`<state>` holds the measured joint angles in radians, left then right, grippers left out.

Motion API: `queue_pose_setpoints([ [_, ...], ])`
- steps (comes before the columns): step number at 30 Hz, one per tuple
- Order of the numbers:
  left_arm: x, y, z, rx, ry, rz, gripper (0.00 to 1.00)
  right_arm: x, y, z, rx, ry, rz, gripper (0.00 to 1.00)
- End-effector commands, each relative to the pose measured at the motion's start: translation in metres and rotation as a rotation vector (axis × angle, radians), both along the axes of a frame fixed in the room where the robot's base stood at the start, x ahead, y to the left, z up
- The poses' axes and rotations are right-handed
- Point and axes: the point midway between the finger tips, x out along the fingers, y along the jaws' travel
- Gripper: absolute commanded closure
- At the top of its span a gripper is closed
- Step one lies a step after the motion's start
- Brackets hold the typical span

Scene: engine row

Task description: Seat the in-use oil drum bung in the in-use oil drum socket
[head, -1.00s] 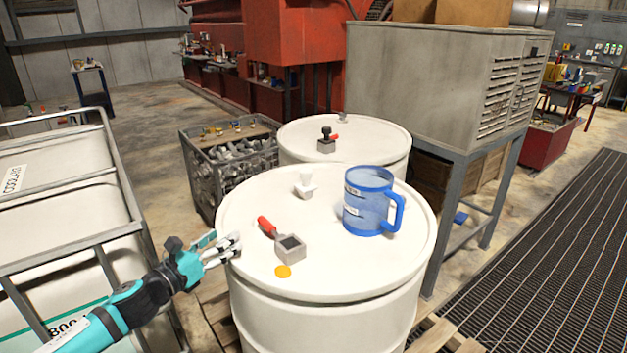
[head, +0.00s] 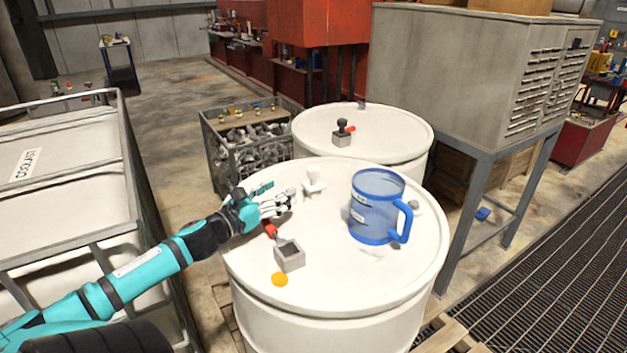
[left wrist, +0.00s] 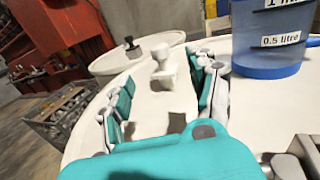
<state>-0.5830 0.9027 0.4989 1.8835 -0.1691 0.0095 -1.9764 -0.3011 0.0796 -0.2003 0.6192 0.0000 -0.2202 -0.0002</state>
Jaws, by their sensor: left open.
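The bung also shows in the left wrist view (left wrist: 163,66), beyond and between the open fingers. My left gripper (head: 287,203) is open and empty, low over the lid, close to the bung on its near left side. My right gripper is not in view.
A blue measuring jug (head: 372,215) stands on the lid right of the bung. An orange disc (head: 280,280) lies near the socket. A second drum (head: 390,132) behind holds a grey block (head: 342,138) with a black knob. A wire crate (head: 240,160) stands behind left.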

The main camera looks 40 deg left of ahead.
Motion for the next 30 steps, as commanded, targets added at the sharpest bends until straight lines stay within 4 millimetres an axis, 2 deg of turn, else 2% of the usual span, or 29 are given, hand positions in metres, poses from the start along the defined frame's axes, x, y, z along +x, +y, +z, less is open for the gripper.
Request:
queue_pose_setpoints([
  [3, 0.022, 0.001, 0.004, 0.000, -0.003, 0.001, 0.40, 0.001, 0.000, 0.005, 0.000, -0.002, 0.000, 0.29],
  [9, 0.050, 0.002, 0.003, 0.000, -0.002, 0.002, 0.40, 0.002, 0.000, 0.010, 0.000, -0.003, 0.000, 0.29],
  [19, 0.068, 0.003, 0.003, -0.001, 0.000, 0.002, 0.40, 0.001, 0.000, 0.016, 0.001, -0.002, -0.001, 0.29],
  [25, 0.093, 0.006, 0.008, -0.001, -0.003, 0.002, 0.40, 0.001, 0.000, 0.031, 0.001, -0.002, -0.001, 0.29],
  [30, 0.109, 0.006, 0.004, -0.001, 0.000, 0.001, 0.40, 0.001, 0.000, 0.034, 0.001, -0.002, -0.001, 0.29],
])
